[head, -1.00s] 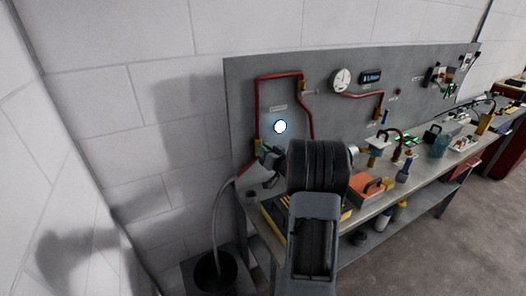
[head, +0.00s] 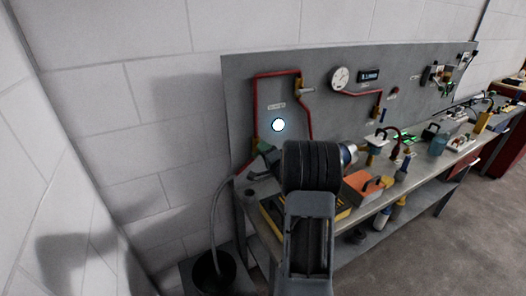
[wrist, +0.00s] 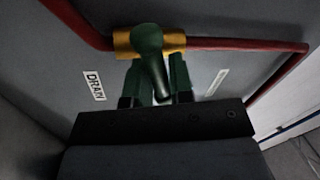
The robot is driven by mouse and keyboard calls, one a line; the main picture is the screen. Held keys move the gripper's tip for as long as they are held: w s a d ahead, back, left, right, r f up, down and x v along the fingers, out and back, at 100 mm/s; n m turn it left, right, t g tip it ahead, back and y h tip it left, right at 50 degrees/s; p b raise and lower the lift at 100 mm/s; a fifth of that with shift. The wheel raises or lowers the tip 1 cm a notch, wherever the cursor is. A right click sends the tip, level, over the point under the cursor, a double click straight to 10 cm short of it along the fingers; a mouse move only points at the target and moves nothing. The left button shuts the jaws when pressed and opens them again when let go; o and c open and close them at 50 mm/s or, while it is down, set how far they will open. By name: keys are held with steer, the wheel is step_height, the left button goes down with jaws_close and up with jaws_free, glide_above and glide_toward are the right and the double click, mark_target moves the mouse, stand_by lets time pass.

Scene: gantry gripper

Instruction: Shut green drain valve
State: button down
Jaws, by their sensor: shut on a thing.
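The green drain valve handle (wrist: 150,62) sits on a brass valve body (wrist: 172,42) in a red pipe, beside a "DRAIN" label (wrist: 94,86) in the wrist view. My gripper (wrist: 156,80) is shut on the handle, with one finger on each side of it. The handle's lower end lies between the fingers. In the head view the green handle (head: 264,145) shows at the lower left of the panel, and my arm hides part of the gripper there.
The grey panel (head: 238,100) carries more red pipe, a round gauge (head: 339,77) and a small display (head: 368,75). An orange box (head: 362,190) and other items crowd the bench to the right. A hose runs down into a dark bucket (head: 213,275) at the left.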

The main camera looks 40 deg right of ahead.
steer(key=shift+f+m+h, duration=0.15)
steer(key=shift+m+h, duration=0.55)
steer(key=shift+m, duration=1.5)
steer(key=c, duration=1.1)
jaws_free()
steer(key=shift+d, duration=0.1)
steer(key=b+v, duration=0.3)
steer(key=v, duration=1.1)
